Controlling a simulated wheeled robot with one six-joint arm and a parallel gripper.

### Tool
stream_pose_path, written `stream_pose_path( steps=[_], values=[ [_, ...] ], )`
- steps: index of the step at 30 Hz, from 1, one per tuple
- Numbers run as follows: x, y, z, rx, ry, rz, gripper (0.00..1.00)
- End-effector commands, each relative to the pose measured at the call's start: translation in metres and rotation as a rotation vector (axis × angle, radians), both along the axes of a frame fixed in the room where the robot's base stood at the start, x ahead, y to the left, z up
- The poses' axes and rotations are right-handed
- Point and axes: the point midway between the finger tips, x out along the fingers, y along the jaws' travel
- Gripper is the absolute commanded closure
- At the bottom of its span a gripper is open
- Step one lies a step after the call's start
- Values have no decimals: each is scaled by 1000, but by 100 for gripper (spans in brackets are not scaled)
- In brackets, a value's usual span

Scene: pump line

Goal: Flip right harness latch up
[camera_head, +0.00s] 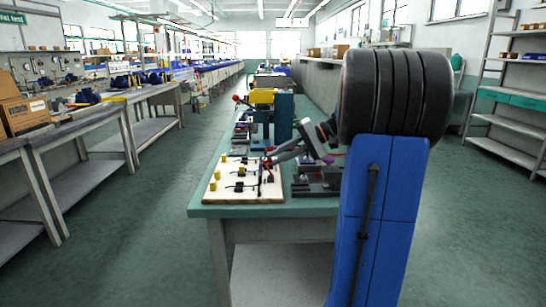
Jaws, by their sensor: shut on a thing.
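A pale harness board (226,191) with yellow and black parts on it lies at the near left end of the green-topped bench (250,211). My gripper (266,163) reaches in from the right, low over the right side of the board. It is shut on a small dark part there, which looks like the right harness latch (260,182). The part shows as a thin dark upright shape. It is too small to tell its exact angle, and my gripper partly hides it.
A dark grey fixture (317,182) stands right of the board. A pump stand with yellow and blue parts (262,97) is behind. A grey workbench (75,135) stands left across an open aisle (150,220). Shelves (510,95) stand at far right.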

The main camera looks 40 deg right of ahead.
Motion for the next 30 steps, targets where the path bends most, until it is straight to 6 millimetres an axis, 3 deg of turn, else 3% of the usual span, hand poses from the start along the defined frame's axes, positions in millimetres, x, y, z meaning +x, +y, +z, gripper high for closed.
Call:
stream_pose_path(
  steps=[9,26,27,29,30],
  values=[
    [-5,-8,-4,112,-73,1,100],
    [-7,-9,-5,136,-89,1,100],
    [-7,-9,-5,136,-89,1,81],
    [-7,-9,-5,136,-89,1,66],
    [-7,-9,-5,136,-89,1,66]
  ],
)
